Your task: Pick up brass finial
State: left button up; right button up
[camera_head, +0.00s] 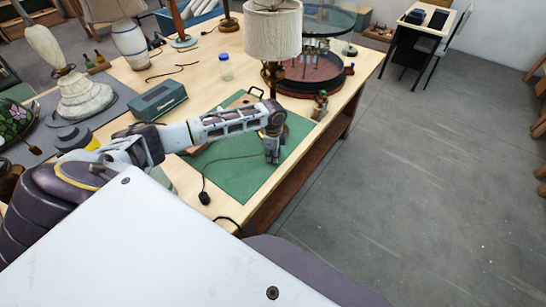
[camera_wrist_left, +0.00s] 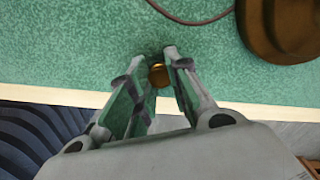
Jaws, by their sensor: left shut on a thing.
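In the head view my left gripper (camera_head: 272,158) points down at the right part of the green mat (camera_head: 232,182), and the finial is too small or hidden to make out there. I cannot tell whether the finial still touches the mat. My right gripper is not in view.
A lamp with a pale shade (camera_head: 273,35) stands behind the gripper. Its dark round base (camera_wrist_left: 285,25) is close by in the left wrist view. A thin cord (camera_head: 222,160) runs across the mat to a plug (camera_head: 204,198). The table's front edge (camera_wrist_left: 245,107) is near.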

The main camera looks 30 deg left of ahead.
pick_arm(q)
jog(key=shift+r, duration=0.15)
jog(key=shift+c, duration=0.2)
jog(key=shift+r+p, duration=1.1)
jog(key=shift+p, duration=0.25)
notch_tip(320, 180, up, 8)
jog(key=shift+f, duration=0.2)
jog(key=shift+n, duration=0.4)
